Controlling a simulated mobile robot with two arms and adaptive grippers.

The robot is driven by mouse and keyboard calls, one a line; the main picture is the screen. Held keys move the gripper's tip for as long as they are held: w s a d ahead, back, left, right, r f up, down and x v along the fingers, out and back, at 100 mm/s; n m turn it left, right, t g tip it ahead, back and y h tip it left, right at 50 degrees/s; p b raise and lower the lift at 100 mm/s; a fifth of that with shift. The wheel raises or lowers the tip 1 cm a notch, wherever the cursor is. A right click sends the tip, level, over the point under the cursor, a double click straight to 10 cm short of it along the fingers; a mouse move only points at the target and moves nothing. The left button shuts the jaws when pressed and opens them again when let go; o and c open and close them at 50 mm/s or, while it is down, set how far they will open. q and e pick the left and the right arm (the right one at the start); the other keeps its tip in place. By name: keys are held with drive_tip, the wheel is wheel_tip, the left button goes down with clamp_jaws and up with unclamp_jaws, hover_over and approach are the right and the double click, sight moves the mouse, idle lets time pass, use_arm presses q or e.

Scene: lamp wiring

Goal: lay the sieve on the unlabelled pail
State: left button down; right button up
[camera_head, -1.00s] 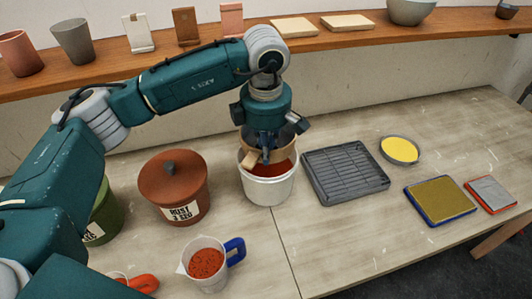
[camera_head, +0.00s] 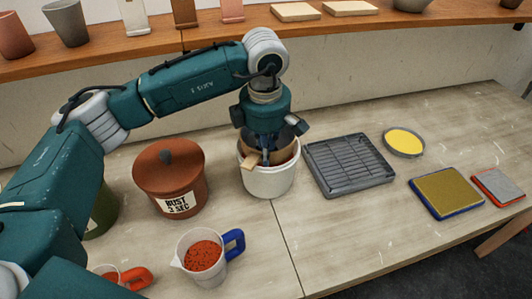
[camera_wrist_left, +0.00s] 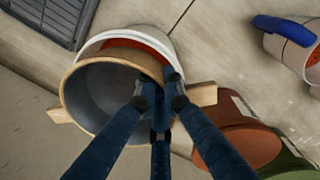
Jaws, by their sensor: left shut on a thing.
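The white pail (camera_head: 268,183) with no label stands on the table, left of the grey rack. Red contents show inside it in the left wrist view (camera_wrist_left: 136,46). The sieve, a round wooden-rimmed thing with a grey inside (camera_wrist_left: 90,88) and short wooden handles (camera_head: 262,168), is over the pail's mouth. In the left wrist view it lies off-centre, leaving one side of the pail's rim uncovered. I cannot tell whether it touches the rim. My left gripper (camera_wrist_left: 160,98) is shut on the sieve's rim. My right gripper is out of view.
A labelled rust-brown lidded pail (camera_head: 172,185) stands close left, with a green pail (camera_head: 103,212) behind my arm. A jug with red grains (camera_head: 203,256) stands in front. The grey rack (camera_head: 348,165) is close right.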

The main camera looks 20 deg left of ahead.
use_arm(q)
drive_tip(key=shift+s+f, duration=0.3)
drive_tip(key=shift+f, duration=0.25)
drive_tip(key=c, duration=1.8)
unclamp_jaws()
drive_tip(key=shift+d+r, duration=0.1)
drive_tip(key=shift+r, duration=0.3)
wheel_tip(320, 180, up, 12)
drive_tip(key=shift+s, duration=0.35)
